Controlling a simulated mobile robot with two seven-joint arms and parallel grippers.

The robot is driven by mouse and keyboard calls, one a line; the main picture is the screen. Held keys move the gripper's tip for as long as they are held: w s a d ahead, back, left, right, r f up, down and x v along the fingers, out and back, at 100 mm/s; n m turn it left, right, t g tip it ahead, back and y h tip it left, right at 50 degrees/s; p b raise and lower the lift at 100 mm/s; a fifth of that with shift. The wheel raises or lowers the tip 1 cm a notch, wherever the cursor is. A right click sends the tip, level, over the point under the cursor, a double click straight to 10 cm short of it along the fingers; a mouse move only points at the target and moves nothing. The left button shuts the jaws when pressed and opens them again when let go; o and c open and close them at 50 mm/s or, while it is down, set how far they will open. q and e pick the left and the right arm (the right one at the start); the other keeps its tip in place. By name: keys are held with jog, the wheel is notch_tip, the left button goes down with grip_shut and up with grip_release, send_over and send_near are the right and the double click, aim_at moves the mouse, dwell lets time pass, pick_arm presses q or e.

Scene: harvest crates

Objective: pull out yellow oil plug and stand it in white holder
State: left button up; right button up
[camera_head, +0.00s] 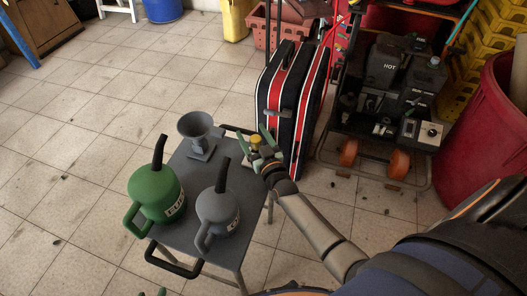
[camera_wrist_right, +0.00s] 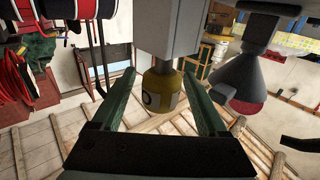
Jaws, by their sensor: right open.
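The yellow plug (camera_head: 255,140) is at the far right corner of the small grey table (camera_head: 178,166). In the right wrist view, which is upside down, the plug (camera_wrist_right: 160,88) sits upright on a pale grey-white block (camera_wrist_right: 168,28). I cannot tell whether this block is the white holder. My right gripper (camera_head: 257,149) is open, with its green fingers (camera_wrist_right: 158,103) on either side of the plug and visible gaps between. Two green tips (camera_head: 152,293) at the bottom edge look like my left gripper, mostly cut off.
A green can (camera_head: 150,192), a grey can (camera_head: 217,207) and a grey funnel (camera_head: 198,127) stand on the table; the funnel also shows in the right wrist view (camera_wrist_right: 240,78). A striped suitcase (camera_head: 278,98) stands behind my right gripper. Floor left of the table is clear.

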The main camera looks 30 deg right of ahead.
jog(key=s, duration=0.3)
jog(key=s+p, duration=0.1)
jog(key=s, duration=0.2)
jog(key=s+a+p, duration=0.1)
jog(key=s, duration=0.3)
jog(key=shift+s, duration=0.1)
jog(key=shift+s+a, duration=0.1)
jog(key=shift+s, duration=0.65)
